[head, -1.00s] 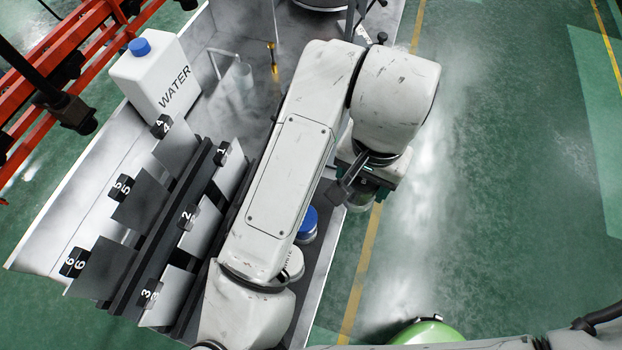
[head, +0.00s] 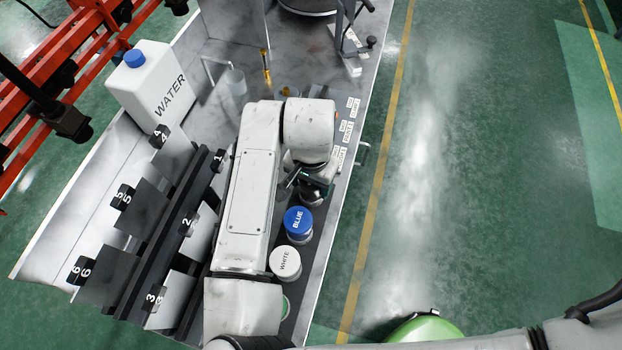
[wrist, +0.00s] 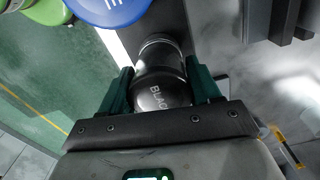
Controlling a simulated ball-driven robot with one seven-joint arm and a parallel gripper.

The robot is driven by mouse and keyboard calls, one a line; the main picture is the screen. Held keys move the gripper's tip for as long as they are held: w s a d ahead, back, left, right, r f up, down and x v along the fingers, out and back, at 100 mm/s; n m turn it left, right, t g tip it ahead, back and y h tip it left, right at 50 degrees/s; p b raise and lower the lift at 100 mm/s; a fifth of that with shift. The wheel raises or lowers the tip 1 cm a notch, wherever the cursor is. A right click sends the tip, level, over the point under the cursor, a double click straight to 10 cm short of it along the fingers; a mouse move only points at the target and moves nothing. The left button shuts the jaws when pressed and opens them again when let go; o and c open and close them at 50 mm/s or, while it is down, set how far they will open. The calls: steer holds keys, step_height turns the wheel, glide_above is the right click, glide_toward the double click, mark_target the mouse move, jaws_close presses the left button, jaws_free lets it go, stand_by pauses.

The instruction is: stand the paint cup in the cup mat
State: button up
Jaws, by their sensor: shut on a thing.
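A dark paint cup lettered "BLAC", the rest of the word cut off (wrist: 163,92), sits between the green fingers of my gripper (wrist: 162,96) in the wrist view. My gripper is shut on it. In the head view my gripper (head: 313,192) is over the right part of the bench, just beyond the blue-lidded cup (head: 298,220); my arm hides most of the held cup there. I cannot make out the cup mat, nor tell whether the held cup touches anything below.
A white-lidded cup (head: 285,262) stands nearer than the blue one, with a green-rimmed one partly hidden. Paper labels (head: 346,130) lie along the bench's right edge. Numbered panels (head: 130,210) and a water can (head: 150,85) stand left. Green floor lies right.

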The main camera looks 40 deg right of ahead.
steer(key=shift+f, duration=0.2)
steer(key=o, duration=1.3)
steer(key=shift+c, duration=0.2)
step_height(320, 180, up, 12)
steer(key=shift+r+b, duration=0.2)
steer(key=shift+b, duration=0.35)
